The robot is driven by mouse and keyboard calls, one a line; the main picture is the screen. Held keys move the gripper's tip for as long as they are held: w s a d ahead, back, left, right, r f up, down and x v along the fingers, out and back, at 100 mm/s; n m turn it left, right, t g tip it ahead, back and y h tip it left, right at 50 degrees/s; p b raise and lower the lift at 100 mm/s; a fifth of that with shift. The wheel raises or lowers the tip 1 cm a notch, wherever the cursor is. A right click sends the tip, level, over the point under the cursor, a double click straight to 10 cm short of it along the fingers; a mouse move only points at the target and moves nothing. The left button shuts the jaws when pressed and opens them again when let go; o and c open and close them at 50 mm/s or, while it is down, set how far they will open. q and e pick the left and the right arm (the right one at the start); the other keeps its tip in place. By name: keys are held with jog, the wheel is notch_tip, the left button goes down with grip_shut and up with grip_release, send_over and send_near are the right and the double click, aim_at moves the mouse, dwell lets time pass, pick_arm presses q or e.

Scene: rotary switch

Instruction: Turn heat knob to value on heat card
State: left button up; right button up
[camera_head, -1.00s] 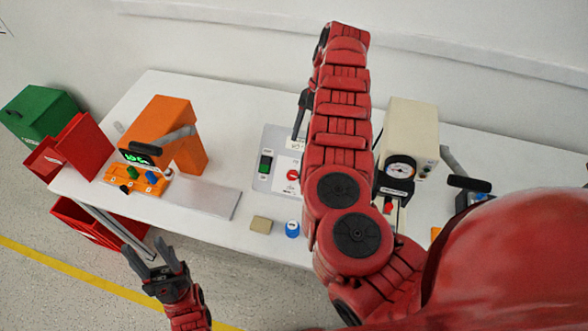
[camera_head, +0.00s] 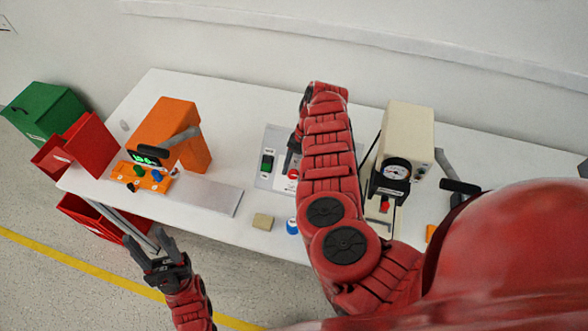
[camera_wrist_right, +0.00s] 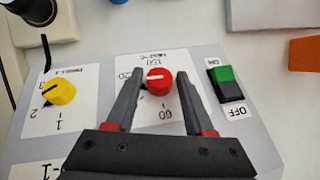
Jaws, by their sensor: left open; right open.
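The grey control panel (camera_head: 264,180) lies on the white table. In the right wrist view its red heat knob (camera_wrist_right: 158,82) sits on a white dial label (camera_wrist_right: 166,112) marked 150 and 60, with another number partly hidden. The knob's white line lies roughly level across it. My right gripper (camera_wrist_right: 160,74) is open, its fingers on either side of the red knob; contact is unclear. In the head view it (camera_head: 293,155) is partly hidden by my arm. My left gripper (camera_head: 152,242) is open and empty in front of the table. I cannot make out a heat card.
A yellow knob (camera_wrist_right: 58,92) and a green switch (camera_wrist_right: 228,84) flank the red knob. A beige gauge machine (camera_head: 408,135) stands right of my arm, an orange machine (camera_head: 180,130) left. A tan block (camera_head: 263,221) and blue cap (camera_head: 292,227) lie near the front edge.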

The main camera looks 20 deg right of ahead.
jog(key=shift+c, duration=0.3)
grip_shut()
jog(key=shift+f+b, duration=0.1)
jog(key=shift+b, duration=0.3)
jog(key=n+g+h+b, duration=0.1)
jog(key=b, duration=0.2)
jog(key=n+g+h+b, duration=0.1)
jog(key=b, duration=0.3)
jog(key=n+h+b, duration=0.1)
jog(key=h+b, duration=0.1)
jog(key=b, duration=0.2)
jog(key=shift+w+a+f+n+g, duration=0.1)
jog(key=shift+w+a+n+g, duration=0.1)
jog(key=shift+a+n+g, duration=0.15)
jog(key=shift+n+g+h+b, duration=0.25)
jog(key=shift+h+b, duration=0.15)
jog(key=shift+b, duration=0.3)
jog(key=shift+r, duration=0.2)
